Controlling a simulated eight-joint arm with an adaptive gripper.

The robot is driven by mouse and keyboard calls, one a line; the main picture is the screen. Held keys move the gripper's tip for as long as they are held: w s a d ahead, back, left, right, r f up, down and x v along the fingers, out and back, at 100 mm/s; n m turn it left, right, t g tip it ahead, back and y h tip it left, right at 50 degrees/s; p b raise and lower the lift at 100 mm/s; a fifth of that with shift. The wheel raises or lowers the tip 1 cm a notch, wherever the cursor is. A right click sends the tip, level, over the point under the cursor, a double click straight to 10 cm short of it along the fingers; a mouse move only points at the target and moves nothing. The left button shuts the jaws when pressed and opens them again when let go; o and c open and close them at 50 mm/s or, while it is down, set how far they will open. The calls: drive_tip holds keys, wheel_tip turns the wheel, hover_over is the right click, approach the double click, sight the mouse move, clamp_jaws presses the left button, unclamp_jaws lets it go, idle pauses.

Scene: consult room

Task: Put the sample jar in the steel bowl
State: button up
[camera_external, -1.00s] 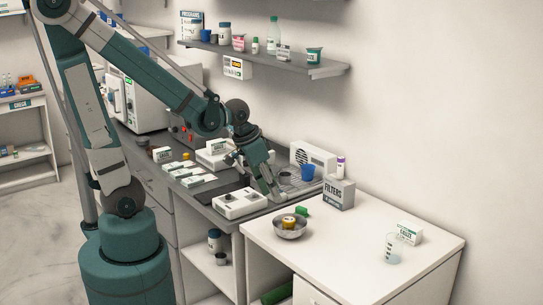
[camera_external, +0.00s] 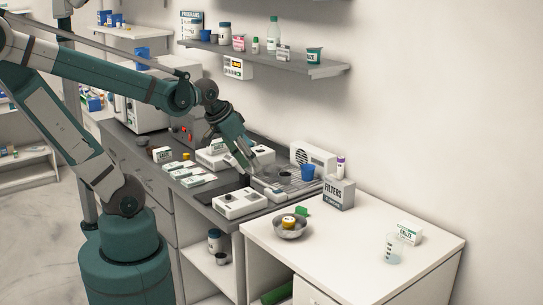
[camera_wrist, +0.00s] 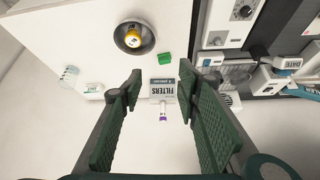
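The steel bowl (camera_external: 283,234) stands on the white counter at centre. The sample jar (camera_external: 289,221), with a yellow top, sits inside the bowl. In the wrist view the bowl (camera_wrist: 120,43) is at the top, with the jar (camera_wrist: 134,36) inside it; its label partly shows. My gripper (camera_external: 251,168) is up and to the left of the bowl in the external view, above the dark counter and clear of the jar. In the wrist view my gripper (camera_wrist: 159,76) has its two green fingers wide apart with nothing held between them.
A small green block (camera_external: 302,211) lies just behind the bowl. A FILTERS box (camera_external: 339,194) and blue cup (camera_external: 306,173) stand farther back. A beaker (camera_external: 393,248) and white box (camera_external: 409,232) are at the right. A white device (camera_external: 240,203) is left of the bowl. The white counter's front is clear.

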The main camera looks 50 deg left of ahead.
drive_tip(key=s+a+r+n+t, duration=0.1)
drive_tip(key=s+a+r, duration=0.2)
drive_tip(key=shift+a+r+y, duration=0.25)
drive_tip(key=shift+r+y, duration=0.05)
drive_tip(key=shift+r, duration=0.1)
